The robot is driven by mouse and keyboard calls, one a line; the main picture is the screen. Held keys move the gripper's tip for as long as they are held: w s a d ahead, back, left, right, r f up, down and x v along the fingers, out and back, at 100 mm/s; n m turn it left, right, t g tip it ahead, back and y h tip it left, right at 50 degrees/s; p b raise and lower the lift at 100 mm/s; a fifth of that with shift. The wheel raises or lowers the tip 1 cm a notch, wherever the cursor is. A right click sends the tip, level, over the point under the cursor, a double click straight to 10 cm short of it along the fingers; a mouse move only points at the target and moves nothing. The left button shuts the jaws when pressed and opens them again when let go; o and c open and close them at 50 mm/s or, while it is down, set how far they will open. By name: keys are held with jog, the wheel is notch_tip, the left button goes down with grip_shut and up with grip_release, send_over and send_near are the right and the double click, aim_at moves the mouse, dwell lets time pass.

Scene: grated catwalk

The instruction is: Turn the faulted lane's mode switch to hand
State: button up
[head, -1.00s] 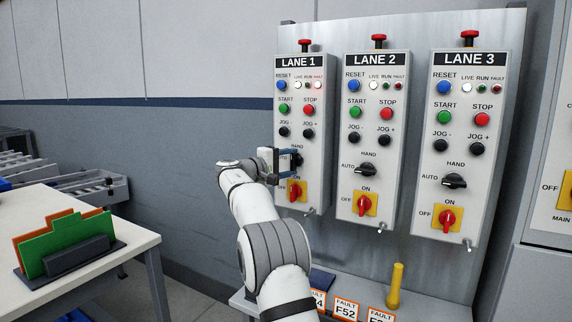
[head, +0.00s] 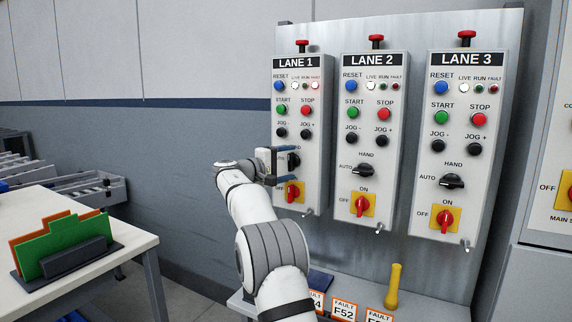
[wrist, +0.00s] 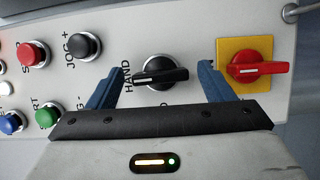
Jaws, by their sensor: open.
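The LANE 1 panel (head: 314,200) is the leftmost, its fault lamp (head: 316,86) lit red. Its black mode switch (head: 294,160) is partly covered by my gripper (head: 290,165) in the head view. In the wrist view the mode switch (wrist: 165,73) shows clearly, its white mark pointing left at the HAND label (wrist: 128,75). The blue fingers of my gripper (wrist: 162,70) are open, one on either side of the switch with gaps between. The AUTO label is mostly hidden by the gripper body. The LANE 2 (head: 366,170) and LANE 3 (head: 452,181) mode switches point to AUTO.
A red ON/OFF switch (wrist: 258,69) on a yellow plate sits close beside my right finger in the wrist view. The black JOG+ button (wrist: 84,46) is near the left finger. A ledge below holds fault cards (head: 344,309) and a yellow post (head: 393,286).

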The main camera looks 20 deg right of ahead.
jog(key=v, duration=0.7)
jog(key=shift+a, duration=0.2)
jog(key=shift+s, duration=0.1)
jog(key=s+a+f+m+y+p, duration=0.1)
jog(key=s+a+f+y+p, duration=0.2)
jog(key=s, duration=1.2)
jog(key=s+a+f+m+g+y+p, duration=0.1)
jog(key=s+a+f+y+p, duration=0.3)
jog(key=s, duration=1.1)
jog(key=s+a+f+m+g+y+p, duration=0.1)
jog(key=s+a+f+y+p, duration=0.2)
jog(key=s+a+y+p, duration=0.4)
jog(key=s+a+y, duration=0.1)
jog(key=s+y, duration=0.2)
jog(key=s, duration=0.5)
jog(key=shift+a+f+p, duration=0.15)
jog(key=shift+p, duration=0.15)
